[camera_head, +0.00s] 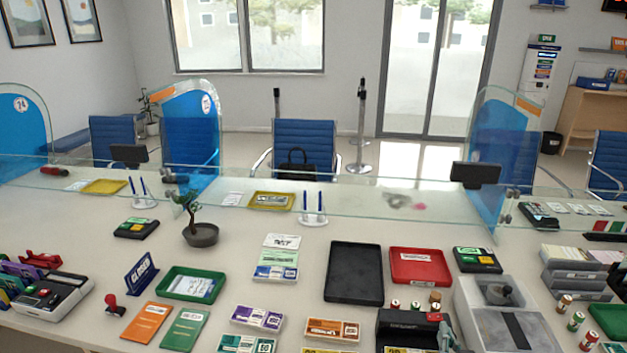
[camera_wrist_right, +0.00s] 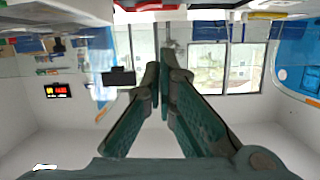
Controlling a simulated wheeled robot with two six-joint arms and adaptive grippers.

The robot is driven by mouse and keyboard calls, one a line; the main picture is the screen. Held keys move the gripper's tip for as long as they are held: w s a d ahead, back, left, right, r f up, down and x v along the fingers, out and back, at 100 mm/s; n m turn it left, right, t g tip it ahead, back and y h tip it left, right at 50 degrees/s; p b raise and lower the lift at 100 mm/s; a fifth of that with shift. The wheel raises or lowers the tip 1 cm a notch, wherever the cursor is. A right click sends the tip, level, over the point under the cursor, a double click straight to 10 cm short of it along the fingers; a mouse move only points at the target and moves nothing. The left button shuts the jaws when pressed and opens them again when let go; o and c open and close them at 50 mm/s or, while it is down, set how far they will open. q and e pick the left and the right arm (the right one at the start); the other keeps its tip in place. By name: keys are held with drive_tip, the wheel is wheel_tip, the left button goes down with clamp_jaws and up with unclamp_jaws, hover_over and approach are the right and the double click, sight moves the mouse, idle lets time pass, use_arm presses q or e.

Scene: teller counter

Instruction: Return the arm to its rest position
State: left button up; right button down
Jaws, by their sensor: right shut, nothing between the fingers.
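My right gripper (camera_wrist_right: 161,75) shows in the right wrist view, its two dark green fingers brought together at the tips with nothing held between them. That view is upside down and shows the windows and wall beyond, so the gripper faces out across the room. In the head view I cannot clearly make out my right gripper; a small dark shape at the bottom edge, right of the middle, may be part of it. My left gripper is not in view.
The teller counter (camera_head: 90,225) holds a black tray (camera_head: 354,272), a red tray (camera_head: 419,266), a green tray (camera_head: 191,284), a potted bonsai (camera_head: 201,234) and banded banknotes (camera_head: 257,318). A grey cash drawer (camera_head: 511,330) stands at right. Glass screens (camera_head: 400,200) run along the far side.

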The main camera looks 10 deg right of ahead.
drive_tip(key=s+a+f+n+g+y, duration=0.1)
drive_tip(key=s+a+f+n+g, duration=0.2)
drive_tip(key=s, duration=0.5)
drive_tip(key=s+a+f+g+y, duration=0.25)
drive_tip(key=s+a+g, duration=0.2)
drive_tip(key=s, duration=0.35)
drive_tip(key=s+a+f+n+g, duration=0.25)
drive_tip(key=s+a+f, duration=0.2)
drive_tip(key=s, duration=0.35)
wheel_tip(320, 180, down, 21)
drive_tip(key=s+d+g, duration=0.2)
drive_tip(key=s, duration=0.1)
drive_tip(key=s+f, duration=1)
drive_tip(key=s, duration=0.2)
drive_tip(key=shift+s+f+m+g, duration=0.15)
drive_tip(key=shift+f+m+g, duration=0.05)
drive_tip(key=shift+m+g, duration=0.25)
drive_tip(key=shift+d, duration=0.1)
